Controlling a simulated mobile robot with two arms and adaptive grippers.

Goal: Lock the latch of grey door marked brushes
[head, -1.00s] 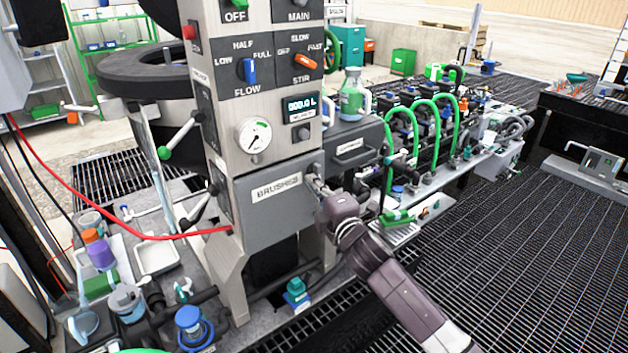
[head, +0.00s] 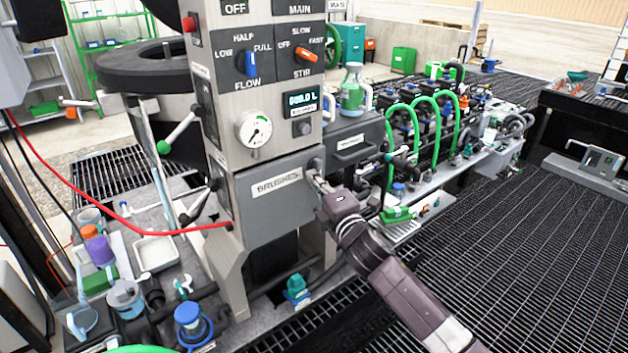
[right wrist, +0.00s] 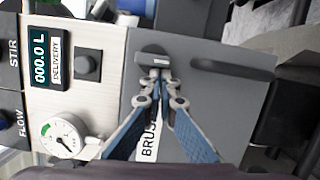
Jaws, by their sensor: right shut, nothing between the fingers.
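The grey door (head: 270,212) with the BRUSHES label is closed on the front of the steel control column. Its small latch (head: 315,164) is at the upper right of the door. It also shows in the right wrist view as a dark knob with a pale bar (right wrist: 154,59). My right gripper (head: 319,183) is at the latch. In the right wrist view its fingertips (right wrist: 161,76) are together, right at the latch's edge, with nothing between them. Whether they touch it is hard to tell. The gripper partly covers the BRUSHES label there. My left gripper is not in view.
Above the door are a gauge (head: 254,130), a display (head: 300,102) and the flow and stir knobs. A grey drawer (head: 352,143) with a handle is to the right. A red hose (head: 150,236) runs left. Bottles and a white tray (head: 156,253) stand at lower left.

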